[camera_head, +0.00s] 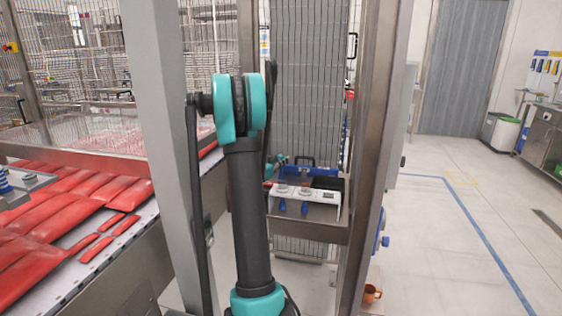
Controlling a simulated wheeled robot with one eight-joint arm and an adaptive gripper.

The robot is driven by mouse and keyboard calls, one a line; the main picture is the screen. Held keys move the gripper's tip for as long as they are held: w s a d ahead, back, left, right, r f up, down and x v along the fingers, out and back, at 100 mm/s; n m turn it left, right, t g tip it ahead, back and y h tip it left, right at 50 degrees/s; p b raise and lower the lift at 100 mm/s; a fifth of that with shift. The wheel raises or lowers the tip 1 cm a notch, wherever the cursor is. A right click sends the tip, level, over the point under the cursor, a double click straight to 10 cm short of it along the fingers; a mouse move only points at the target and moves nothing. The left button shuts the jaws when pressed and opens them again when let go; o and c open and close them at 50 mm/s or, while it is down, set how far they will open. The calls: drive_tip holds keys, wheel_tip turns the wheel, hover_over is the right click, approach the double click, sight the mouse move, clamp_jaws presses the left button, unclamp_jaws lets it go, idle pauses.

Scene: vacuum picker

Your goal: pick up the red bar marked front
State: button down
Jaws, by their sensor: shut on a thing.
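My arm rises through the middle of the head view, with its teal and black elbow near the top. My gripper cannot be made out; the arm's own links may hide it. Several small red bars lie loose on the belt at the left, among them a narrow red bar (96,249) near the belt's edge and another red bar (126,224) just beyond it. No front mark can be read on any of them. A small red bit (268,184) shows just right of my arm; I cannot tell what it is.
A white holder (310,196) with blue-tipped tools stands on a metal shelf between posts. An orange cup (371,293) is on the floor. The right-hand floor is open.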

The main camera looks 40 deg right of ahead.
drive_tip(key=c, duration=1.7)
unclamp_jaws()
drive_tip(key=shift+f, duration=0.15)
drive_tip(key=shift+c, duration=0.2)
drive_tip(key=o, duration=0.4)
